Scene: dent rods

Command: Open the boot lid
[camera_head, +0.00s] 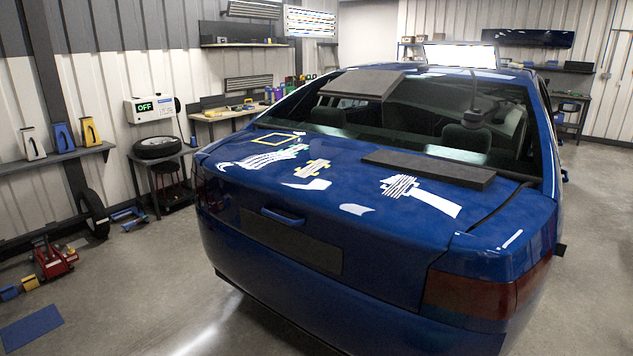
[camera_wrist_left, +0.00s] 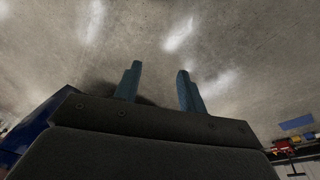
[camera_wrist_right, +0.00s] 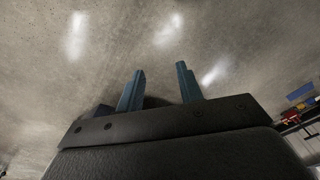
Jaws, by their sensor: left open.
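The blue car's boot lid (camera_head: 330,190) is down, flush with the rear body in the head view. A blue handle (camera_head: 283,216) sits on its rear face, above a dark plate panel (camera_head: 290,241). My left gripper (camera_wrist_left: 160,85) shows in its wrist view with two blue fingers apart and nothing between them. My right gripper (camera_wrist_right: 160,88) shows in its wrist view, also with fingers apart and empty. Both point toward bare floor. Neither gripper is in the head view. A blue surface, probably the car, shows at the left edge of the left wrist view.
A dark flat pad (camera_head: 430,170) and a yellow frame outline (camera_head: 278,137) lie on the lid. A red jack (camera_head: 53,257) and a tyre (camera_head: 93,213) stand at the left. A wheel (camera_head: 157,147) lies on a small trolley. Floor left of the car is mostly clear.

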